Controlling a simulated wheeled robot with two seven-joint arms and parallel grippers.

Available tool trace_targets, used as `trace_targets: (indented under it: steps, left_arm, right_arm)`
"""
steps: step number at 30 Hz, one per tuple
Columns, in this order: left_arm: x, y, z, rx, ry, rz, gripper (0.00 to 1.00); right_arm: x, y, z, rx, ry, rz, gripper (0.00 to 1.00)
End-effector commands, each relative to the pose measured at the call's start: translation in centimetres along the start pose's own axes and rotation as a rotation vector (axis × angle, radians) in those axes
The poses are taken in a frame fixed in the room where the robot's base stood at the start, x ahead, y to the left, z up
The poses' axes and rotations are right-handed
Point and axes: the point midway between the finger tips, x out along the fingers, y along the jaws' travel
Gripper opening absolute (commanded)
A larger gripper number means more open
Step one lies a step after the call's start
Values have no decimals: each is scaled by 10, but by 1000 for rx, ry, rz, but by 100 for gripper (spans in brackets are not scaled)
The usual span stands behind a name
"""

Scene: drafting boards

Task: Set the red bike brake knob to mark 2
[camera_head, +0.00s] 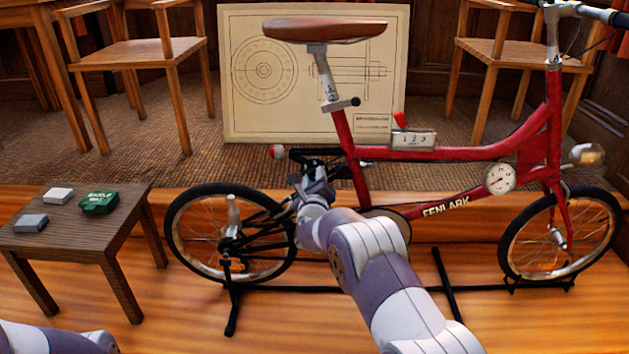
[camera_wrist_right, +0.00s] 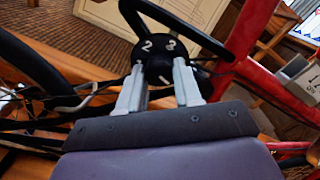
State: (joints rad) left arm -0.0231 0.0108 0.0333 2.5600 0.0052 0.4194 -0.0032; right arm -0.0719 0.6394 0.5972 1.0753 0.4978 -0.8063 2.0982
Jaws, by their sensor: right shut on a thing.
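The red bike (camera_head: 450,152) stands side-on on a black stand. In the right wrist view, a round black knob (camera_wrist_right: 157,62) carries the white marks 1, 2 and 3. Mark 2 is at its upper left, 3 at its upper right and 1 low between the fingers. My right gripper (camera_wrist_right: 160,72) is shut on this knob, one pale finger on each side. No pointer for the marks is clear. My left gripper is out of view.
A box marked 1 2 3 with a red lever (camera_head: 413,138) sits on the frame tube. A round dial (camera_head: 500,178) is near the front. A small table (camera_head: 130,220) with two grey blocks and a green tin stands left. Cables and frame tubes crowd the knob.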

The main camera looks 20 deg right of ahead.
Motion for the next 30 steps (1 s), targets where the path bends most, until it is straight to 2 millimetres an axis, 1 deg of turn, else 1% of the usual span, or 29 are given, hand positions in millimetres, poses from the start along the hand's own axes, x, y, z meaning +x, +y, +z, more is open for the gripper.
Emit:
trace_targets:
  steps: [14,30]
  left_arm:
    - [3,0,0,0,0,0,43]
    - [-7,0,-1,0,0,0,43]
  right_arm:
    - [0,0,0,-418,1,2,3]
    - [0,-1,0,-931,1,3,3]
